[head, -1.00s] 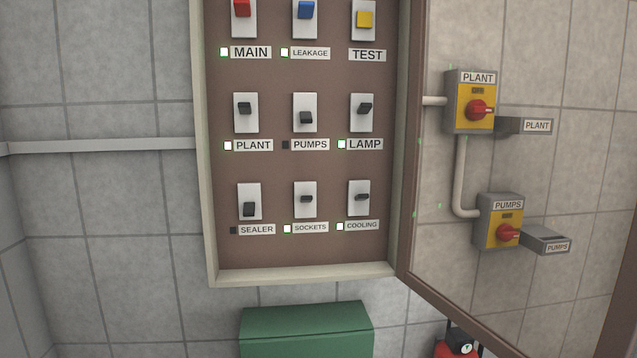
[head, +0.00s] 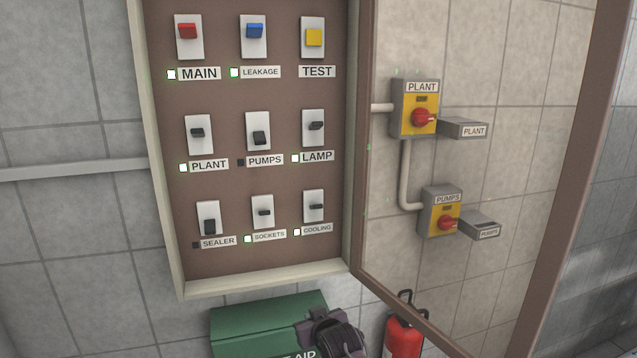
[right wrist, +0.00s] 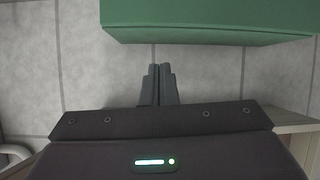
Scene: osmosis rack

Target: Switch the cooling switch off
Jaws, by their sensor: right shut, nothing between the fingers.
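The cooling switch (head: 316,206) is a small dark lever on a white plate, at the bottom right of the open switch cabinet in the head view. The indicator beside its COOLING label (head: 316,229) is lit white-green. My right gripper (right wrist: 159,72) shows in the right wrist view with its fingers together and nothing between them. Below the cabinet in the head view, a dark part of my right arm (head: 332,335) is in front of the green box, well below the switch; its fingertips cannot be made out there. My left gripper is in neither view.
A green first aid box (head: 260,316) is below the cabinet; it also shows in the right wrist view (right wrist: 205,18). The open cabinet door (head: 562,220) stands to the right, its glass in front of the plant and pumps isolators (head: 441,212). A red extinguisher (head: 404,338) is below.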

